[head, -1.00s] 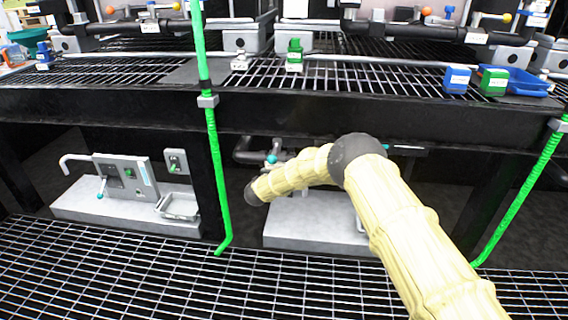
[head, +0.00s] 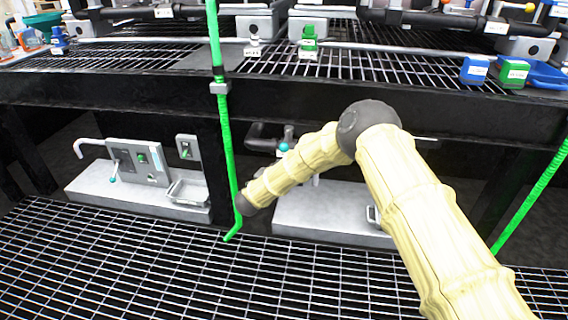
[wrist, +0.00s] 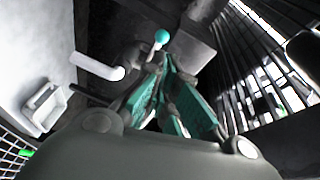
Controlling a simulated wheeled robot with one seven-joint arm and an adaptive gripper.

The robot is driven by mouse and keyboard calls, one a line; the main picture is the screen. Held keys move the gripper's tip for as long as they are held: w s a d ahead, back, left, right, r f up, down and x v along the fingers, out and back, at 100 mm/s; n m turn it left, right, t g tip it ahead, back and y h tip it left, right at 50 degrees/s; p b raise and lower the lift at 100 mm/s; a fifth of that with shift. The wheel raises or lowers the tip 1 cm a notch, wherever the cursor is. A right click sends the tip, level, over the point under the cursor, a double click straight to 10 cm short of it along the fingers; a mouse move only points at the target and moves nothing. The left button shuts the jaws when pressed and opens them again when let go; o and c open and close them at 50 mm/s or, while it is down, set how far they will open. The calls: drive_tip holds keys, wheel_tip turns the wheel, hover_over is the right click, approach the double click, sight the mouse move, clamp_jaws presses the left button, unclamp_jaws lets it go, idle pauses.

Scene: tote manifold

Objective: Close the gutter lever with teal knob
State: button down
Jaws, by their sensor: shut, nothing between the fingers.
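A teal ball knob (head: 284,147) shows under the bench, just behind my forearm in the head view, with dark piping beside it. In the wrist view a teal knob (wrist: 162,37) sits on a short pale lever (wrist: 153,53), just beyond my fingertips. My gripper (wrist: 170,62) has teal-sided fingers that come together at the tips, with nothing between them. The tips appear close to the lever; I cannot tell whether they touch it. In the head view my gripper is hidden behind my arm.
A white spout (wrist: 98,66) and a pale tray (wrist: 45,108) lie left of my fingers. Another panel (head: 140,162) with a small teal-knobbed lever (head: 112,180) stands at left. A green upright pipe (head: 225,150) passes close to my wrist. The bench edge (head: 300,120) hangs above.

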drive_tip(key=s+d+f+n+g+y, duration=0.2)
drive_tip(key=s+d+f+n, duration=0.2)
drive_tip(key=s+f, duration=0.4)
drive_tip(key=s+d+f+n+g+y+p, duration=0.1)
drive_tip(key=s+d+f+n+g+y, duration=0.15)
drive_tip(key=s+d+f+n, duration=0.4)
drive_tip(key=s+d+f+n+g+y, duration=0.2)
drive_tip(key=s+d+f+n, duration=0.1)
drive_tip(key=s+f, duration=0.65)
drive_tip(key=s+d+n+g, duration=0.25)
drive_tip(key=s+d, duration=0.25)
drive_tip(key=s, duration=0.6)
drive_tip(key=s+d+n+g+p, duration=0.1)
drive_tip(key=s+d+g, duration=0.25)
drive_tip(key=s, duration=0.75)
drive_tip(key=s+d+n+g, duration=0.2)
drive_tip(key=s+d, duration=0.3)
drive_tip(key=s, duration=0.6)
drive_tip(key=s+d+r+n+g+p, duration=0.1)
drive_tip(key=s+d+r+g, duration=0.15)
drive_tip(key=s, duration=0.55)
wheel_tip(320, 180, up, 37)
drive_tip(key=t+p, duration=0.1)
drive_tip(key=p, duration=3.6)
drive_tip(key=shift+w+r+p, duration=0.2)
drive_tip(key=shift+w+p, duration=0.1)
drive_tip(key=shift+w, duration=0.15)
